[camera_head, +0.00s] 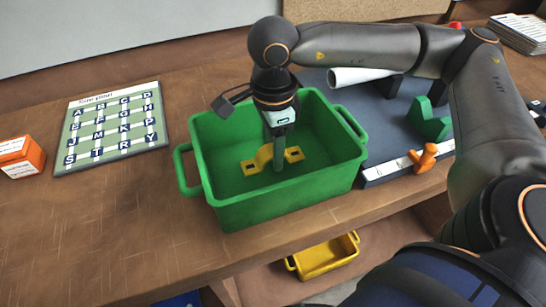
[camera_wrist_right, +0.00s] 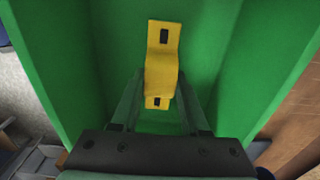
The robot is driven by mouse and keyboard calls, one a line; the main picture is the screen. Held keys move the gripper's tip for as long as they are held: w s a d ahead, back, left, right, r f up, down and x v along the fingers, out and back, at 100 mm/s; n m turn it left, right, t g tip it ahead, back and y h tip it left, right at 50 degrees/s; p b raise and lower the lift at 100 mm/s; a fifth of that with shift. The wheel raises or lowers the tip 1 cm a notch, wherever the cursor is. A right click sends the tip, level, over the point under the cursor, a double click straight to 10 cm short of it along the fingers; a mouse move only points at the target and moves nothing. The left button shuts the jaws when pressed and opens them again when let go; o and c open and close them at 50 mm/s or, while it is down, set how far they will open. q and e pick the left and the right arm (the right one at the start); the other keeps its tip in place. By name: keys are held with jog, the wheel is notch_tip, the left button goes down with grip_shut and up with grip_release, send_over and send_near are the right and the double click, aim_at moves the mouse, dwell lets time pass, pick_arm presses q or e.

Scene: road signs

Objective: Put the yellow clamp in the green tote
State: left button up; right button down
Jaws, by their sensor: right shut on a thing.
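The yellow clamp (camera_head: 264,156) is a bent strap with a flat, slotted tab at each end. It is inside the green tote (camera_head: 280,205), low near the floor; I cannot tell if it touches the floor. My right gripper (camera_head: 279,165) reaches down into the tote and is shut on the clamp's raised middle. In the right wrist view the clamp (camera_wrist_right: 163,65) sits between the fingers of my right gripper (camera_wrist_right: 160,88), with the tote's green walls (camera_wrist_right: 60,60) around it. My left gripper is not in view.
A letter board (camera_head: 112,128) and an orange box (camera_head: 20,156) lie left of the tote on the wooden table. To the right are a dark mat, a green block (camera_head: 428,120), a white-edged bar and an orange piece (camera_head: 424,157). A yellow bin (camera_head: 324,257) is below the table edge.

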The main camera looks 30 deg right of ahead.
aim_at(273, 171)
jog(key=shift+f, duration=1.5)
jog(key=shift+f, duration=0.2)
jog(key=shift+c, duration=2)
grip_release()
jog(key=shift+r, duration=0.1)
jog(key=shift+r, duration=0.25)
notch_tip(273, 171, up, 12)
jog(key=shift+f+b, duration=0.15)
jog(key=shift+b, duration=0.3)
